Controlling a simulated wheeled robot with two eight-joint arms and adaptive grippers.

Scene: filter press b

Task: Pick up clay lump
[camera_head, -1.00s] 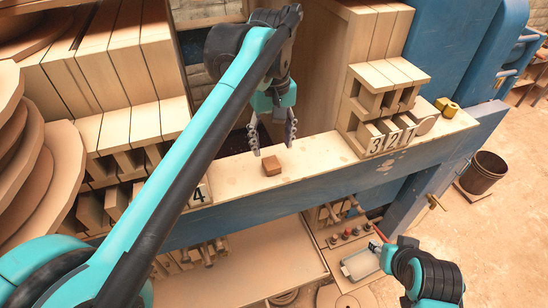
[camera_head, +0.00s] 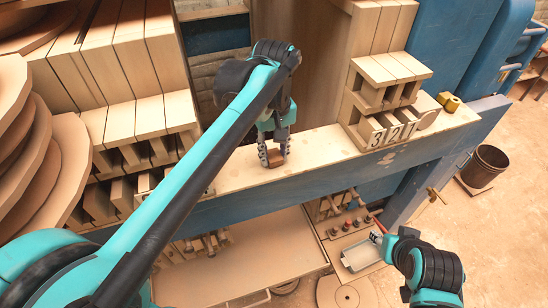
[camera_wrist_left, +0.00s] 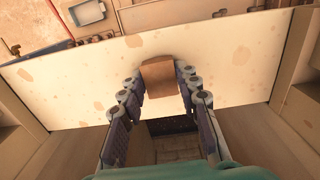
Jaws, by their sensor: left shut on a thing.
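The clay lump (camera_head: 274,157) is a small brown block at the pale ledge (camera_head: 235,172). My left gripper (camera_head: 274,154) points down with its two fingers on either side of the lump and is shut on it. In the left wrist view the lump (camera_wrist_left: 158,77) sits between the fingertips of the left gripper (camera_wrist_left: 160,86), over the spotted ledge. I cannot tell whether the lump still touches the ledge. My right gripper (camera_head: 383,243) is at the lower right, beside a grey flat tool; its fingers are too small to read.
Wooden blocks with number tiles (camera_head: 393,135) stand on the ledge to the right of the left gripper. A yellow piece (camera_head: 449,102) lies farther right. Stacked pale plates (camera_head: 125,60) rise at the left. A dark bucket (camera_head: 485,168) stands on the floor at the right.

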